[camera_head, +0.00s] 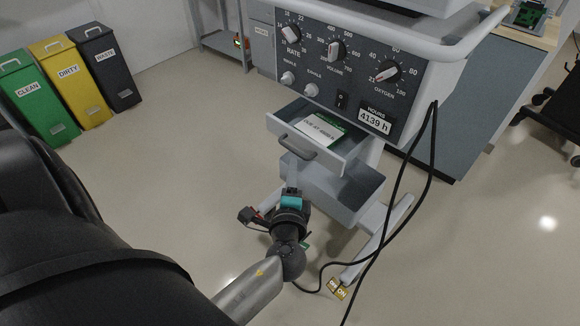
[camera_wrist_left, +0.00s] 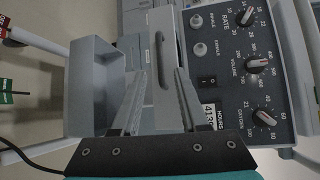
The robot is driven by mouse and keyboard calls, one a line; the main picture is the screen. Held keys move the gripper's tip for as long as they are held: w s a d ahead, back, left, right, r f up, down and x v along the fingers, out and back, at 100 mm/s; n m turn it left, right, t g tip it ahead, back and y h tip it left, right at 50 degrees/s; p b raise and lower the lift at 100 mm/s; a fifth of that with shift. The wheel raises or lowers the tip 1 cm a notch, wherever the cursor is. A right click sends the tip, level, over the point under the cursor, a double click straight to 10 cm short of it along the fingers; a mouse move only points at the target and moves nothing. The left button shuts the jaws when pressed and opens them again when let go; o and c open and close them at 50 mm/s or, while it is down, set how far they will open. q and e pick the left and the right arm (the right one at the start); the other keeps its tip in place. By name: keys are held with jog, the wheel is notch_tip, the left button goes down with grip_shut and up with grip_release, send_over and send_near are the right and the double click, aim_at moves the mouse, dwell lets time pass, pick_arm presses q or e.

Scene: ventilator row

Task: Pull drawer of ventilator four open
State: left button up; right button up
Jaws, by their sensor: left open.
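The ventilator (camera_head: 345,65) has a dark front panel with dials, switches and a display reading 4139 h. Below the panel its grey drawer (camera_head: 350,157) stands pulled out, with its inside showing. A white printed card (camera_head: 318,128) and something green lie in it. The bar handle (camera_head: 293,143) is on the drawer front. My left gripper (camera_head: 291,172) is open just in front of and below the handle. In the left wrist view the handle (camera_wrist_left: 162,62) lies between the two open fingers; contact cannot be told. No ventilator number is readable. My right gripper is not in view.
An open grey bin (camera_head: 345,190) sits below the drawer. Green (camera_head: 25,85), yellow (camera_head: 62,75) and black (camera_head: 105,65) waste bins stand at the left. Floor between is clear.

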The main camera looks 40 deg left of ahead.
pick_arm(q)
jog(key=v, duration=0.7)
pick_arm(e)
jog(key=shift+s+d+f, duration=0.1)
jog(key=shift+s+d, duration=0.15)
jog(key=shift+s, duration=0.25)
pick_arm(q)
jog(key=shift+d+f, duration=0.1)
jog(key=s+d+f+n+g+h+p, duration=0.1)
jog(key=s+f+g+h, duration=0.2)
jog(key=f, duration=0.9)
jog(key=s+d+f+n+g+h, duration=0.1)
jog(key=s+d+f+g+h, duration=0.2)
jog(key=f, duration=0.8)
jog(key=s+a+f+n+g+h, duration=0.1)
jog(key=s+a+f+n+g, duration=0.1)
jog(key=s+f+n, duration=0.2)
jog(key=s+a+f+n+g+h+p, duration=0.1)
jog(key=s+a+f+n+g, duration=0.1)
jog(key=s+f, duration=0.7)
jog(key=s+n+g, duration=0.1)
jog(key=s+n, duration=0.1)
jog(key=s, duration=0.2)
jog(key=shift+s+f+n, duration=0.3)
jog(key=shift+f, duration=0.1)
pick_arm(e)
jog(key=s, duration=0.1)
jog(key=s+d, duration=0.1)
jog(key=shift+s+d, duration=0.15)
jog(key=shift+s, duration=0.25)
